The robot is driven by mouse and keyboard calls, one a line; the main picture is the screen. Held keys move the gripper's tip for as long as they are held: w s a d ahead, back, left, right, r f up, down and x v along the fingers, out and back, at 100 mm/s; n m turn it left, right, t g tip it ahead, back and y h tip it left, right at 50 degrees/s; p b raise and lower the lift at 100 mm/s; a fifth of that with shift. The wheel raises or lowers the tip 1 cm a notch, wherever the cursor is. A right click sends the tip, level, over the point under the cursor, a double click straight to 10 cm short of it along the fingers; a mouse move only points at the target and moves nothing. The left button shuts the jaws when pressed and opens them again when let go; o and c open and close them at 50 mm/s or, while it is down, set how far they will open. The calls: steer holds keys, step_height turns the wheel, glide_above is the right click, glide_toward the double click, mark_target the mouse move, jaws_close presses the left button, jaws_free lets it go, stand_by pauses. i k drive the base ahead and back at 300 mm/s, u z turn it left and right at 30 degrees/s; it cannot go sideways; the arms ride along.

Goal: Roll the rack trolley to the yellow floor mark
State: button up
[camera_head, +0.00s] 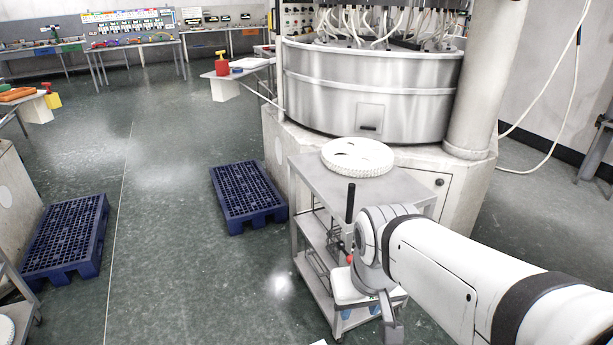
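A grey metal trolley (310,228) with shelves stands at the centre right, in front of a large steel machine; I take it to be the rack trolley. A white toothed disc (357,157) lies on its top. A black upright bar (350,203) shows before its near side, with a small red knob (349,258) lower down. My white arm comes in from the right, and my gripper (378,306) points down in front of the trolley's lower part. Its fingers are partly hidden, so its opening and any contact are unclear. No yellow floor mark is visible.
The steel drum machine (370,90) stands close behind the trolley. Blue pallets lie on the floor, one beside the trolley (247,194) and one at the far left (68,236). Green floor (165,240) between them is open. Worktables (138,43) stand at the back.

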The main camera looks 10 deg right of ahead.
mark_target(347, 175)
steer(key=u, duration=0.3)
steer(key=i, duration=1)
steer(key=u, duration=0.05)
